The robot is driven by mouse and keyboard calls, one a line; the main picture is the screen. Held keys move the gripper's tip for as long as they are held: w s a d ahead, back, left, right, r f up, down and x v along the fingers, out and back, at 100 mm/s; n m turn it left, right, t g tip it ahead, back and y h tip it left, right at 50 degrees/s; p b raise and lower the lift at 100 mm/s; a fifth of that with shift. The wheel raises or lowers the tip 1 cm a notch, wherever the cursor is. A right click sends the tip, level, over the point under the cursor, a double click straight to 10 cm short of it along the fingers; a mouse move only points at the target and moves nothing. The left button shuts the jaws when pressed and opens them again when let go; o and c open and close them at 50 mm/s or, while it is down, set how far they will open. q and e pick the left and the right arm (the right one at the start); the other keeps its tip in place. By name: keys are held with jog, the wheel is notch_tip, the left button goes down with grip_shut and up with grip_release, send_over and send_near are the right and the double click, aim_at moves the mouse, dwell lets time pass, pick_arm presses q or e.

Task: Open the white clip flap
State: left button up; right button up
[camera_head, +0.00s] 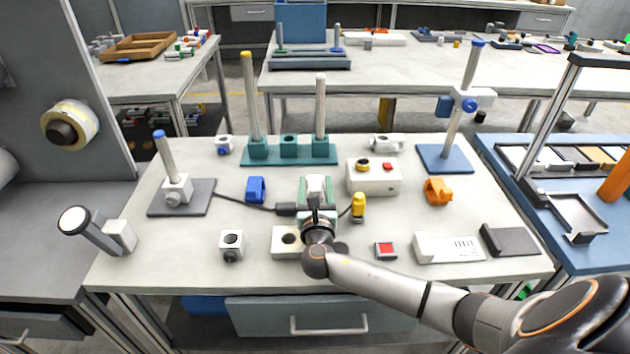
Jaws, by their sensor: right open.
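My right gripper (317,193) reaches in from the lower right to the middle of the table. It is open, with its fingers pointing away from me. A small white part (316,184) shows at the fingers, and it may be the white clip flap. The gripper and wrist hide most of it, so I cannot tell whether the flap is up or down, or whether the fingers touch it. My left gripper is not in view.
A blue clip (256,190) stands left of the gripper and a yellow piece (358,207) close on its right. A cream block with a round hole (285,243) is partly behind my wrist.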

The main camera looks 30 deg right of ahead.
jog(key=shift+x, duration=1.15)
grip_shut()
dwell(0.6)
